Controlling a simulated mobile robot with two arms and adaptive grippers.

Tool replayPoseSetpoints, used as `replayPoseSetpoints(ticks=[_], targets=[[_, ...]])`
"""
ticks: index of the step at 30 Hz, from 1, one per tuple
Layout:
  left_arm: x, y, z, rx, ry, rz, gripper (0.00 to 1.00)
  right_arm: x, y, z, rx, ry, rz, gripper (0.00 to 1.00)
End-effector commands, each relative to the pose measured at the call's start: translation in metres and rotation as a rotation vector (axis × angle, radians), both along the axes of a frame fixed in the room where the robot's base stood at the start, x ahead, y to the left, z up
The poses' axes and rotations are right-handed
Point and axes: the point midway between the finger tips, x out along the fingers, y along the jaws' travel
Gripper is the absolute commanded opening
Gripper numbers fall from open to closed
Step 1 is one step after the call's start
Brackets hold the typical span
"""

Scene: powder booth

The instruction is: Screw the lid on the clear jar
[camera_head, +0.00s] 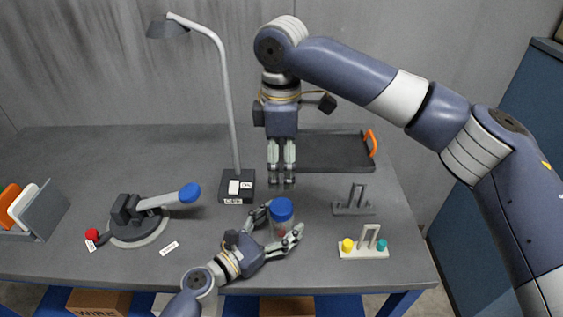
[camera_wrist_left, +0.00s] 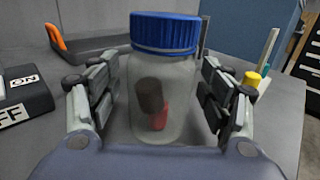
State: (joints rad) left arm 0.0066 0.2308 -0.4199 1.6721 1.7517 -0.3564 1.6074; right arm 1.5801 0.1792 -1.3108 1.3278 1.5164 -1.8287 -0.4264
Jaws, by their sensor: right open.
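The clear jar (camera_head: 281,225) stands upright on the table with dark and red contents; it also shows in the left wrist view (camera_wrist_left: 160,100). The blue lid (camera_head: 281,209) sits level on the jar's mouth, also in the left wrist view (camera_wrist_left: 165,33); I cannot tell how tight it is. My left gripper (camera_head: 280,222) has its fingers on both sides of the jar's body; I cannot tell whether they press on it. My right gripper (camera_head: 282,181) points down, open and empty, behind and above the lid, apart from it.
A lamp (camera_head: 236,185) and a black tray with an orange handle (camera_head: 335,152) stand behind. A blue-knobbed lever device (camera_head: 140,220) is left. A grey stand (camera_head: 354,207) and a white stand with yellow and teal knobs (camera_head: 363,252) are right. The back left table is clear.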

Motion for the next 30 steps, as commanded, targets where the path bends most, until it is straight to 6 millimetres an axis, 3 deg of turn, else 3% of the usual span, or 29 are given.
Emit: replayPoseSetpoints(ticks=[8, 21, 30], targets=[[-0.008, 0.008, -0.001, 0.001, 0.001, 0.001, 0.72, 0.0, 0.0, 0.0, 0.0, 0.0, 0.0, 0.66], [-0.066, 0.066, -0.001, 0.001, 0.003, 0.001, 0.72, 0.0, 0.0, 0.0, 0.0, 0.0, 0.0, 0.66], [-0.084, 0.085, 0.0, 0.001, 0.0, 0.0, 0.72, 0.0, 0.0, 0.0, 0.0, 0.0, 0.0, 0.66]])
